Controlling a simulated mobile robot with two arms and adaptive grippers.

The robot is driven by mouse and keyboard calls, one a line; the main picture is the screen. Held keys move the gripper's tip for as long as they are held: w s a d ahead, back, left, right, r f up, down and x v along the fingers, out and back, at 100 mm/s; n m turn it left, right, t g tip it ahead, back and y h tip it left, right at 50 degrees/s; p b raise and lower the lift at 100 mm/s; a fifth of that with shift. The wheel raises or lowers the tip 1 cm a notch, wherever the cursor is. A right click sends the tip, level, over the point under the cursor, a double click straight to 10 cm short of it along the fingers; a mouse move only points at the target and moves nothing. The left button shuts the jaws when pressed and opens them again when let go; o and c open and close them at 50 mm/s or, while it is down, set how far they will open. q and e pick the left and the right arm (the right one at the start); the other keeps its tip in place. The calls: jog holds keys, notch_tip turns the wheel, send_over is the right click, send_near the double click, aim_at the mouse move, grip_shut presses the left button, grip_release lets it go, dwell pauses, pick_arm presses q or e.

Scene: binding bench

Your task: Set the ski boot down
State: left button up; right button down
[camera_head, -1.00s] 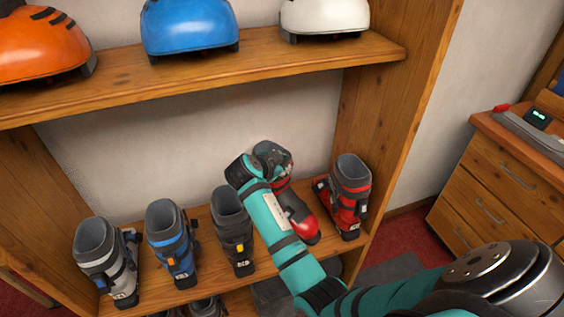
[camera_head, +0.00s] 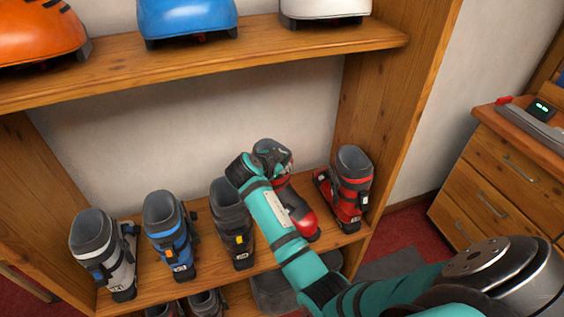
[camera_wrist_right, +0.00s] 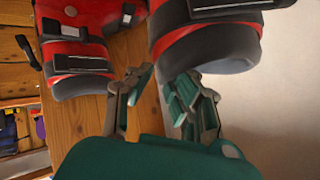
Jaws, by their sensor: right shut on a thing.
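A red and grey ski boot (camera_head: 304,218) is at the lower shelf board (camera_head: 208,285), between a dark grey boot and another red boot. My right gripper (camera_head: 270,158) is at its cuff and shut on it; my own forearm hides part of the boot. I cannot tell whether its sole touches the board. In the right wrist view the held boot (camera_wrist_right: 205,38) is at the upper right, by my right gripper's fingers (camera_wrist_right: 160,90). My left gripper is not in view.
The other red boot (camera_head: 350,188) stands close on the right. Dark grey (camera_head: 233,225), blue (camera_head: 170,235) and grey-white (camera_head: 103,255) boots stand on the left. A drawer cabinet (camera_head: 500,185) stands at right.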

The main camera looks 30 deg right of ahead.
jog(key=shift+w+f, duration=0.1)
jog(key=c, duration=1.2)
grip_release()
jog(key=shift+o, duration=0.2)
notch_tip(320, 180, up, 10)
